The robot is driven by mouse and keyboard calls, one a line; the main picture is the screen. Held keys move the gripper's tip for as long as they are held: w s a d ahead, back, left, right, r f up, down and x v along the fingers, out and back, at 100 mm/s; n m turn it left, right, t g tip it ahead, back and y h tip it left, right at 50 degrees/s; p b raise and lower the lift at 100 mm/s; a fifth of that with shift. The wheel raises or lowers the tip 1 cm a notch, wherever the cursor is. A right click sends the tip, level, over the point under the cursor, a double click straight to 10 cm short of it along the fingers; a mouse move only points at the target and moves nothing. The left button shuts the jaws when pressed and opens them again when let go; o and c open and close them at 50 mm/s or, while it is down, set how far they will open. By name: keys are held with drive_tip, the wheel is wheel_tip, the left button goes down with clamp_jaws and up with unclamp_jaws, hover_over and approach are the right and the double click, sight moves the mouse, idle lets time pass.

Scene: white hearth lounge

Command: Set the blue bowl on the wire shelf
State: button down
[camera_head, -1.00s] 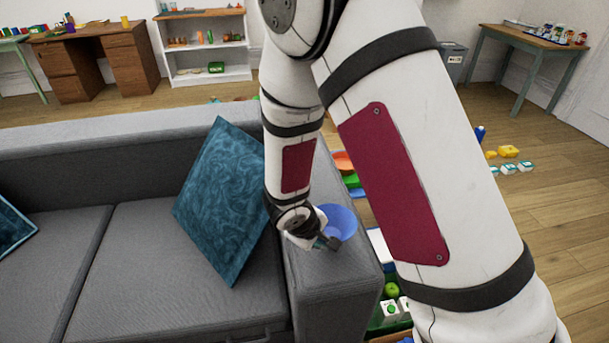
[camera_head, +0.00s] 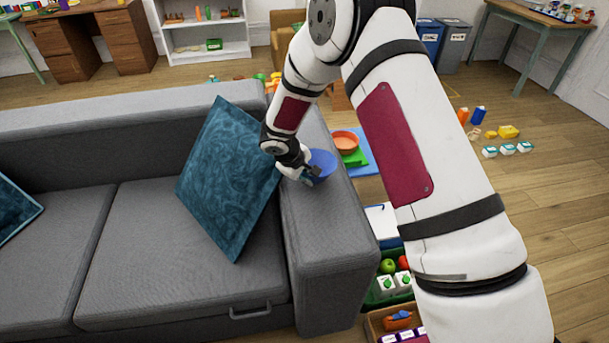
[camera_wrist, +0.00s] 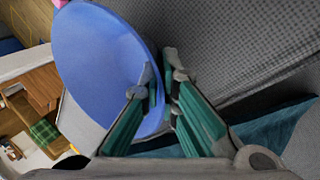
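The blue bowl (camera_head: 324,160) is over the grey sofa's right armrest in the head view. My gripper (camera_head: 311,173) is at its near left side. In the wrist view the bowl (camera_wrist: 100,65) is large and tilted, with its rim running between the fingertips of my gripper (camera_wrist: 160,88). One finger lies over the bowl's inside and the other is outside, closed on the rim. The head view does not show clearly whether the bowl touches the armrest. I cannot make out a wire shelf in either view.
The sofa armrest (camera_head: 335,235) and a teal cushion (camera_head: 230,180) lie close to my arm. Beyond the armrest are an orange bowl (camera_head: 345,141) and a green crate (camera_head: 385,295) of items. A white shelf unit (camera_head: 208,35) stands at the back.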

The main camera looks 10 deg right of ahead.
drive_tip(key=shift+w+f, duration=0.35)
drive_tip(key=shift+w, duration=0.25)
drive_tip(key=shift+w+f, duration=0.3)
drive_tip(key=shift+w, duration=0.25)
drive_tip(key=shift+f, duration=0.1)
drive_tip(key=shift+f+b, duration=0.2)
drive_tip(key=shift+b, duration=0.1)
drive_tip(key=c, duration=1.8)
unclamp_jaws()
drive_tip(key=shift+r, duration=0.15)
drive_tip(key=p+v, duration=0.1)
drive_tip(key=v, duration=1.1)
